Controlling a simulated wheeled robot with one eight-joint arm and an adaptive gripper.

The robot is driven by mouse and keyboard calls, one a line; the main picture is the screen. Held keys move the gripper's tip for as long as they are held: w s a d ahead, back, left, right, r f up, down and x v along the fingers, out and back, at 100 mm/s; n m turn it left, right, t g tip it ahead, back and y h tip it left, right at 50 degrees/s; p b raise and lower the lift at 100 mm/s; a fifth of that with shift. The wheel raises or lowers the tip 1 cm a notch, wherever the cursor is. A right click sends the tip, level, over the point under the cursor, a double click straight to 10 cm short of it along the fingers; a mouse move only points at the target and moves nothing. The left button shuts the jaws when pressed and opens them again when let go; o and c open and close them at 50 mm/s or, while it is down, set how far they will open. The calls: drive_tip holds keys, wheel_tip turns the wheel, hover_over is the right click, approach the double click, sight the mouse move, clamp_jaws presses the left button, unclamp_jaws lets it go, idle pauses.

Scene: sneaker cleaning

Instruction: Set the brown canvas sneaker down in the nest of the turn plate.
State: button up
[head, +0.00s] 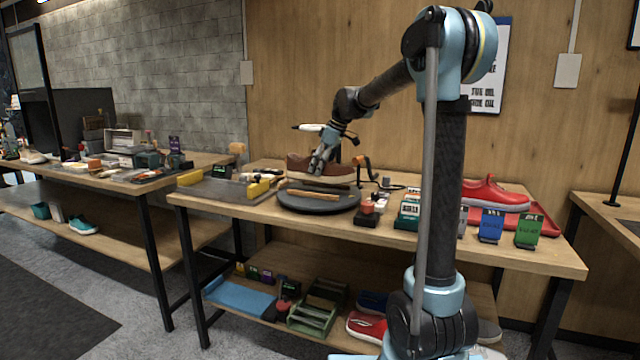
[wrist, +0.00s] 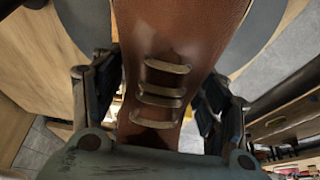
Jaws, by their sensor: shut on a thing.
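The brown sneaker (head: 300,165) with a pale sole is over the dark round turn plate (head: 318,205) in the head view. My gripper (head: 319,168) is shut on the sneaker from above. In the wrist view the brown upper (wrist: 185,30) with its lace bars fills the middle, between the two fingers (wrist: 157,95). The grey plate (wrist: 262,22) shows behind it. A wooden strip lies across the plate's front. I cannot tell whether the sole touches the plate; the nest is hidden under the shoe.
A red shoe (head: 493,194) sits on a red tray at the right. Several small boxes, including a green one (head: 528,230) and a blue one (head: 491,225), stand along the front. A grey tray with yellow blocks (head: 258,189) is left of the plate.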

sight(321, 178)
drive_tip(key=shift+f, duration=2.45)
drive_tip(key=o, duration=1.4)
drive_tip(key=shift+c, duration=0.2)
drive_tip(key=v, duration=1.2)
drive_tip(key=shift+s+a, duration=0.1)
